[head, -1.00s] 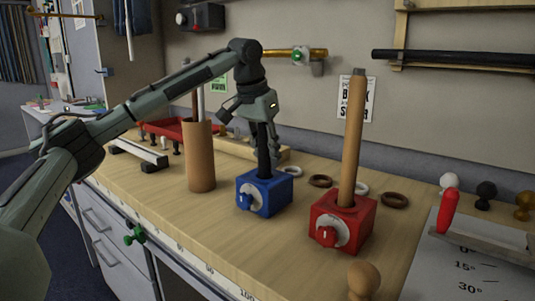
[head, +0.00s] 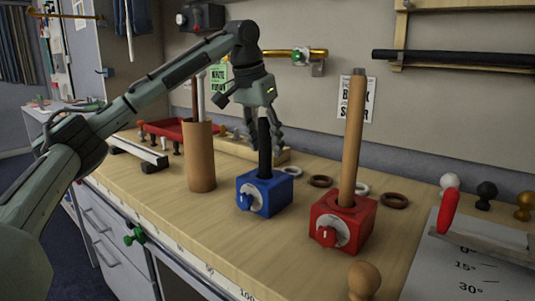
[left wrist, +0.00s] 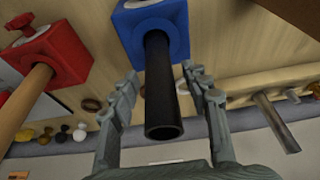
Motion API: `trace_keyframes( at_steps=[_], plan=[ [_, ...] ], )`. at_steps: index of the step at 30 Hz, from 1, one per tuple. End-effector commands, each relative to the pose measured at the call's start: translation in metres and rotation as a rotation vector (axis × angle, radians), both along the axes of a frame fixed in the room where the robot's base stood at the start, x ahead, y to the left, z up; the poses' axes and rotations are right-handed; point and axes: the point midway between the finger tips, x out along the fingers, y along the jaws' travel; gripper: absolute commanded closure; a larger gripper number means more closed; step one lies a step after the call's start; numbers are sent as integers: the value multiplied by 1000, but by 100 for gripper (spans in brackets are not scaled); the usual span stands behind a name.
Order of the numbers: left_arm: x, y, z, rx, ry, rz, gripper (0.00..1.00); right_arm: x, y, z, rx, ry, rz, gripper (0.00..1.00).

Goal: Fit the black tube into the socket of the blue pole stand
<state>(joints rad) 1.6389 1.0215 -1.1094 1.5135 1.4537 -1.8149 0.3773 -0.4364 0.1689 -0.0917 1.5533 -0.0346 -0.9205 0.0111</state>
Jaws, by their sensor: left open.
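The black tube (head: 264,147) stands upright in the socket of the blue pole stand (head: 265,193) on the table. In the left wrist view the tube (left wrist: 160,90) rises from the blue stand (left wrist: 150,28), its hollow end toward the camera. My left gripper (head: 263,134) is open above the stand, its fingers on either side of the tube's upper part. In the left wrist view my left gripper (left wrist: 160,80) shows a gap between each finger and the tube. My right gripper is not in view.
A red stand (head: 343,222) holding a tall wooden pole (head: 353,135) is to the right. A brown cylinder (head: 200,157) holding rods is to the left. Dark and white rings (head: 394,200) lie behind the stands. The table front between them is clear.

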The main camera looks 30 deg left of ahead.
Motion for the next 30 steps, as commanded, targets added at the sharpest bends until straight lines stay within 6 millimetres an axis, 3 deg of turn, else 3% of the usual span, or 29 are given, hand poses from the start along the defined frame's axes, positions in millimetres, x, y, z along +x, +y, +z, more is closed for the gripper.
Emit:
trace_keyframes(
  at_steps=[6,12,30],
  plan=[
    [-14,0,48,-1,-4,-1,53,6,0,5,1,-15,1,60],
    [-23,2,77,1,-3,-1,53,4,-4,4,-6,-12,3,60],
    [-26,2,84,1,0,-1,53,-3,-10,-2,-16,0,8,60]
  ],
)
